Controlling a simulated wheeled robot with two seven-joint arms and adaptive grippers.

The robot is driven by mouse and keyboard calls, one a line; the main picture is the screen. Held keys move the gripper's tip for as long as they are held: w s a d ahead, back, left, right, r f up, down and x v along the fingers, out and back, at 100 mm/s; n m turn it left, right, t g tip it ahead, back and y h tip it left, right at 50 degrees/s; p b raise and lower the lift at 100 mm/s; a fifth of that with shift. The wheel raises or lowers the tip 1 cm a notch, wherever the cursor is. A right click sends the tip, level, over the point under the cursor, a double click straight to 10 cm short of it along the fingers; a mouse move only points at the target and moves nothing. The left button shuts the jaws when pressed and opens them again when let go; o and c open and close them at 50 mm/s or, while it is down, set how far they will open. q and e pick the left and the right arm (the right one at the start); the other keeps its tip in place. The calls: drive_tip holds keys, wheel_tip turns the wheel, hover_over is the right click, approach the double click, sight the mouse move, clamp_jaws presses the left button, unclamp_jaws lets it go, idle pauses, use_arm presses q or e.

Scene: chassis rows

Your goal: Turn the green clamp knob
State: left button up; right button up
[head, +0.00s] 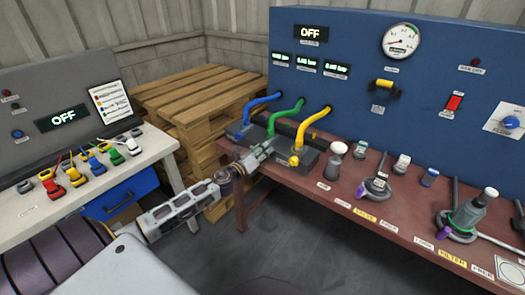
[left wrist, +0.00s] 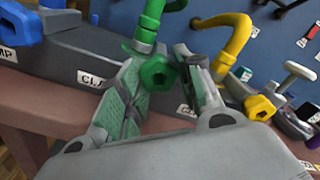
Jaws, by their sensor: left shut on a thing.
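The green clamp knob (left wrist: 158,74) sits at the foot of the green hose (head: 287,116), on the grey block at the left end of the red-brown bench. My left gripper (left wrist: 168,88) has its fingers on either side of the knob and is shut on it. In the head view my left gripper (head: 262,152) reaches the block from the left and hides the knob. A blue hose (head: 262,101) and a yellow hose (head: 314,121) stand on either side of the green one. The yellow knob (left wrist: 260,106) shows to the right of my fingers. My right gripper is not in view.
The red-brown bench (head: 300,178) carries several fittings and tools to the right. A blue panel (head: 350,110) with gauge and displays rises behind it. Wooden pallets (head: 190,90) stand at the back left. A white table (head: 140,155) with coloured clips is at the left.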

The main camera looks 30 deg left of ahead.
use_arm(q)
drive_tip(key=shift+f, duration=0.15)
drive_tip(key=o, duration=1)
drive_tip(key=shift+s+a, duration=0.2)
drive_tip(key=shift+s, duration=2.8)
drive_tip(key=shift+s+a, duration=0.2)
drive_tip(key=shift+s, duration=2.8)
